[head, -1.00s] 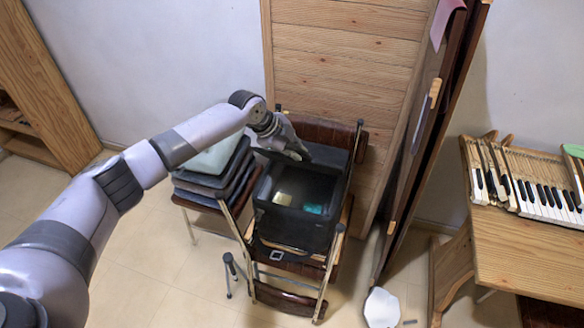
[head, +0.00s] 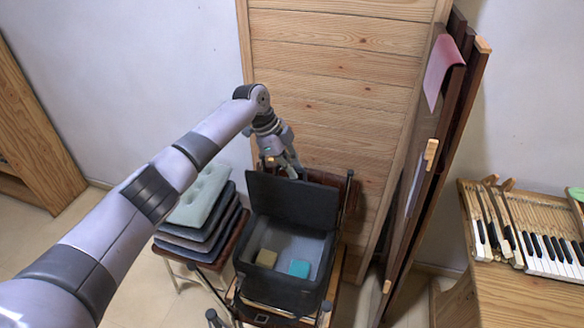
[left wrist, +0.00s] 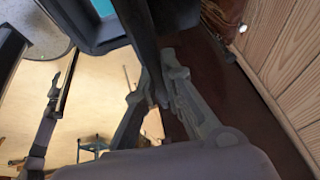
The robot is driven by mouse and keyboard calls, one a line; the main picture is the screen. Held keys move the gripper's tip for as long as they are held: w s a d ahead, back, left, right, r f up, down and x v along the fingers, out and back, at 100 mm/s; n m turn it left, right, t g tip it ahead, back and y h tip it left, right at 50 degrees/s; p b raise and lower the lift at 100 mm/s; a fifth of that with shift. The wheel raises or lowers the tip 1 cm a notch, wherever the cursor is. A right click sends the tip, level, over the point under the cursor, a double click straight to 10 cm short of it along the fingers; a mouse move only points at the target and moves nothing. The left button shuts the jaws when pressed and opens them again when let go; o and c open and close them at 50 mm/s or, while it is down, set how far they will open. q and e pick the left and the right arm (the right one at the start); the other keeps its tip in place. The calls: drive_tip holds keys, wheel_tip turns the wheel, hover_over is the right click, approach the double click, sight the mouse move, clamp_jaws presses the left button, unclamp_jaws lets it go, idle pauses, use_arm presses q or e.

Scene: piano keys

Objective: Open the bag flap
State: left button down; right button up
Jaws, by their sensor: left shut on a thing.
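A black box-shaped bag (head: 262,285) stands on a chair in the middle of the head view. Its flap (head: 290,205) stands raised at the back, so the inside shows. A tan block (head: 266,258) and a teal block (head: 299,268) lie inside. My left gripper (head: 283,170) is behind the flap at its upper edge. In the left wrist view, the fingers (left wrist: 160,98) close on the dark edge of the flap (left wrist: 147,50). My right gripper is in neither view.
A stack of cushions (head: 200,215) sits on a chair left of the bag. A wooden panel (head: 330,90) rises close behind it. Dark upright boards (head: 440,130) stand to the right, and a keyboard (head: 545,248) lies on a wooden table at the far right.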

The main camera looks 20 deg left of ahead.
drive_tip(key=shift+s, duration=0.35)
use_arm(q)
drive_tip(key=c, duration=1.7)
unclamp_jaws()
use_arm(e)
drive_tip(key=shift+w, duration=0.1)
use_arm(q)
drive_tip(key=v, duration=1.2)
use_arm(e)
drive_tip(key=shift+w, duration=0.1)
use_arm(q)
drive_tip(key=shift+f, duration=0.1)
